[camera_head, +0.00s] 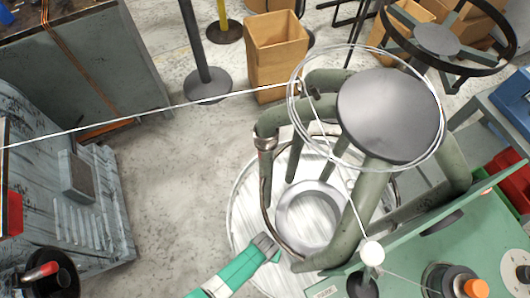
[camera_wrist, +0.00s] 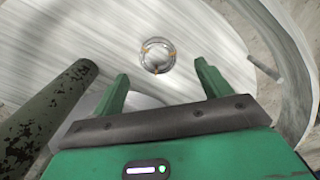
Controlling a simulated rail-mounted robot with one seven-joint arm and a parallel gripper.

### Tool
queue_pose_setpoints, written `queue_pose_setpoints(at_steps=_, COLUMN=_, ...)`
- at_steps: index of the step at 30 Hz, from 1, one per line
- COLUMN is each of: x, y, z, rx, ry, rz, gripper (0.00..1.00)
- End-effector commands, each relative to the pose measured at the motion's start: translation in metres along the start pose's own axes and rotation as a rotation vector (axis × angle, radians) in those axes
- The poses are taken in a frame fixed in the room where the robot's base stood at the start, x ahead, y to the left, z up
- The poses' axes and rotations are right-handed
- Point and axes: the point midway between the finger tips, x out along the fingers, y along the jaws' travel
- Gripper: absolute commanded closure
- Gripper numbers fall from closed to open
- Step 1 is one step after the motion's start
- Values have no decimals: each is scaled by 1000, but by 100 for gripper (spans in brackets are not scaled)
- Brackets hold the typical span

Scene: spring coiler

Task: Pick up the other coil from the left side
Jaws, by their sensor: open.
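In the wrist view, a small ring-shaped wire coil (camera_wrist: 157,71) with orange bands lies on a pale, streaked round plate (camera_wrist: 70,40). My gripper (camera_wrist: 161,72) is open and empty, with its two green fingers apart. The coil shows ahead of the fingertips, between their lines, and apart from them. In the head view, my green gripper (camera_head: 272,250) reaches in from the bottom, over the edge of the round plate (camera_head: 245,215). I cannot make out the small coil in the head view.
Olive pipes (camera_head: 368,195) carry a grey disc (camera_head: 390,115) ringed by loose wire loops above the plate. One pipe (camera_wrist: 45,115) is close left of my gripper in the wrist view. A green bench (camera_head: 430,255) stands at right.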

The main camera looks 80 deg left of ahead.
Motion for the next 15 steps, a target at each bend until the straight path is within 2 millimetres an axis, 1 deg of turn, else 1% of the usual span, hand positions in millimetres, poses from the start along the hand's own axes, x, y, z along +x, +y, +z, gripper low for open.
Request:
queue_pose_setpoints(at_steps=2, x=7, y=0, z=0, rx=0, ry=1, rz=0, gripper=23)
queue_pose_setpoints(at_steps=9, x=50, y=3, z=1, rx=-2, ry=1, rz=0, gripper=23)
queue_pose_setpoints(at_steps=11, x=54, y=3, z=1, rx=-2, ry=1, rz=1, gripper=23)
queue_pose_setpoints(at_steps=15, x=50, y=3, z=1, rx=-1, ry=2, rz=1, gripper=23)
